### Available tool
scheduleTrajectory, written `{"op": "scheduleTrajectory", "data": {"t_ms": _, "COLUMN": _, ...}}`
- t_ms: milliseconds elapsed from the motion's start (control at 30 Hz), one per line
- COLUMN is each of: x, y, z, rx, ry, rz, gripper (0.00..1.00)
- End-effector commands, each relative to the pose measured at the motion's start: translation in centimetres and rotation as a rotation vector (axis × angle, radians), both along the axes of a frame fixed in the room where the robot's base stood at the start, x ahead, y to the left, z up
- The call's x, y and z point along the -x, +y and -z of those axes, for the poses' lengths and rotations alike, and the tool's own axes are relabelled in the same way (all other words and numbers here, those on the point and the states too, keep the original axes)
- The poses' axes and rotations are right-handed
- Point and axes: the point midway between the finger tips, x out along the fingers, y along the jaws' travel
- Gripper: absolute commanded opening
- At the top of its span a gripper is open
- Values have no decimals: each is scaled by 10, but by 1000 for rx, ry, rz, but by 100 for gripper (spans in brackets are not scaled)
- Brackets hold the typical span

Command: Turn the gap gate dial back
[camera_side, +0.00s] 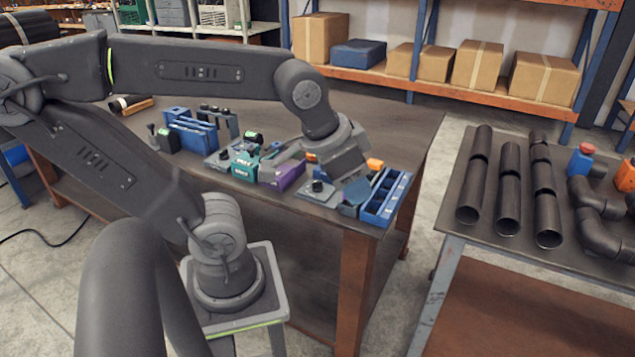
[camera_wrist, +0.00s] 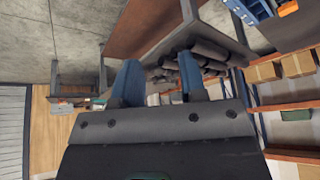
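My gripper (camera_side: 355,190) is at the right end of the workbench, tilted, in front of a blue compartment tray. In the wrist view, the two blue fingers of my gripper (camera_wrist: 160,78) stand apart with nothing held between them. A black knob (camera_side: 317,186) sits on a grey plate just left of the gripper, apart from the fingers. Another black knob (camera_side: 224,155) is on a grey plate further left. I cannot tell which knob is the gap gate dial, or read its setting. Neither knob shows in the wrist view.
The blue tray (camera_side: 390,200) stands at the bench's right corner. Teal boxes (camera_side: 245,166), a purple block (camera_side: 288,176) and an orange piece (camera_side: 375,164) crowd the bench. A second table holds black pipes (camera_side: 508,190). The back of the bench (camera_side: 390,120) is clear.

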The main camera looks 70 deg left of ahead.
Motion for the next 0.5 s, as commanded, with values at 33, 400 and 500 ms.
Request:
{"op": "scheduleTrajectory", "data": {"t_ms": 33, "x": -10, "y": 9, "z": -2, "rx": -18, "ry": 32, "rz": -10, "gripper": 38}}
{"op": "scheduleTrajectory", "data": {"t_ms": 400, "x": -92, "y": 133, "z": 3, "rx": -121, "ry": 418, "rz": -37, "gripper": 38}}
{"op": "scheduleTrajectory", "data": {"t_ms": 500, "x": -105, "y": 178, "z": 16, "rx": -111, "ry": 529, "rz": -37, "gripper": 38}}
